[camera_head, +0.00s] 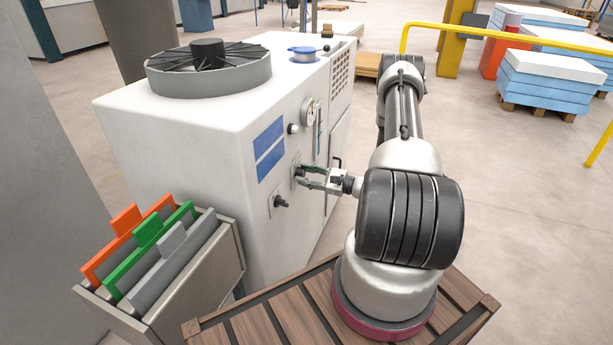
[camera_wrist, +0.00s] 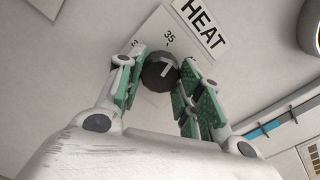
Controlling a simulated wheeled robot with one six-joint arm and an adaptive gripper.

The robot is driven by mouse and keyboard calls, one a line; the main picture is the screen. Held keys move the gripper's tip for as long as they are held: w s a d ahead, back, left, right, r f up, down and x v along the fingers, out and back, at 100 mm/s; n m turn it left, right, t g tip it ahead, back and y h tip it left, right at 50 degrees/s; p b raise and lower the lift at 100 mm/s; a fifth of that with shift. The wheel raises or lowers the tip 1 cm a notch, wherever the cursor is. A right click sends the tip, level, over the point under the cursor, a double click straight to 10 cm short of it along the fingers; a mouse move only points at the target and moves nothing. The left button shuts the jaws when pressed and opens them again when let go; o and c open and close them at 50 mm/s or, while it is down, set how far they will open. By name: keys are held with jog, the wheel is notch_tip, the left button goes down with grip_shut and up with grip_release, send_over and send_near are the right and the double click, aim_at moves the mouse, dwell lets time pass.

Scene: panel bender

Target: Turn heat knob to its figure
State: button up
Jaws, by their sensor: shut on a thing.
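The heat knob (camera_wrist: 160,73) is a dark round knob with a white pointer mark, seen in the wrist view on a pale dial plate under a label reading HEAT (camera_wrist: 203,24). The figure 35 shows just above it, and another figure at the upper left is partly hidden by a finger. My gripper (camera_wrist: 160,80) has its green-padded fingers on both sides of the knob, shut on it. In the head view my gripper (camera_head: 305,178) reaches the front of the white cabinet (camera_head: 215,165), where the fingers hide the knob.
Another dark knob (camera_head: 281,202) sits lower on the panel. A round gauge (camera_head: 308,112) and blue plates (camera_head: 269,150) are above. A holder (camera_head: 197,292) with orange, green and grey frames stands at the left. A wooden slatted platform (camera_head: 285,312) lies below my arm.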

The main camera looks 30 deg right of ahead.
jog(key=shift+n, duration=1.4)
jog(key=o, duration=1)
jog(key=shift+o, duration=0.2)
jog(key=shift+d, duration=0.1)
jog(key=v, duration=1.2)
